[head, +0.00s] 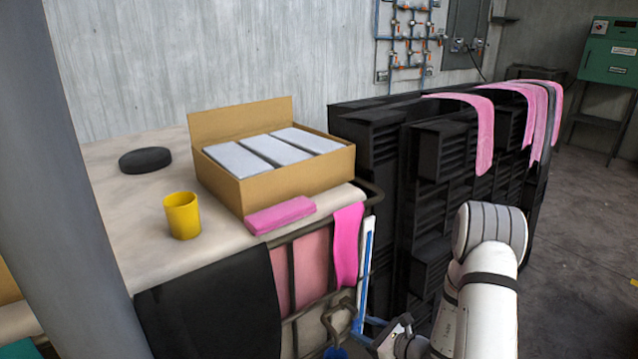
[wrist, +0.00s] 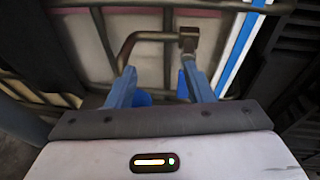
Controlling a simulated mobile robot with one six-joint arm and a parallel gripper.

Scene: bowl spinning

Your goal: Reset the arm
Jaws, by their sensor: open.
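My gripper (wrist: 159,66) is open, with its two blue fingers apart in the wrist view. Its tips are close to a bent metal handle (wrist: 150,37) on the front of the cart. I cannot tell whether they touch it. Nothing shows gripped between the fingers. In the head view my white arm (head: 487,300) reaches in from the lower right, and the gripper is low by the cart's front, partly cut off by the bottom edge.
The cart top (head: 130,215) holds a yellow cup (head: 182,216), a black disc (head: 145,160), an open cardboard box (head: 290,180) and a folded pink cloth (head: 280,215). A blue-and-white strip (head: 364,275) stands near the gripper. Black racks (head: 390,150) stand behind my arm. Floor (head: 590,240) is open at right.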

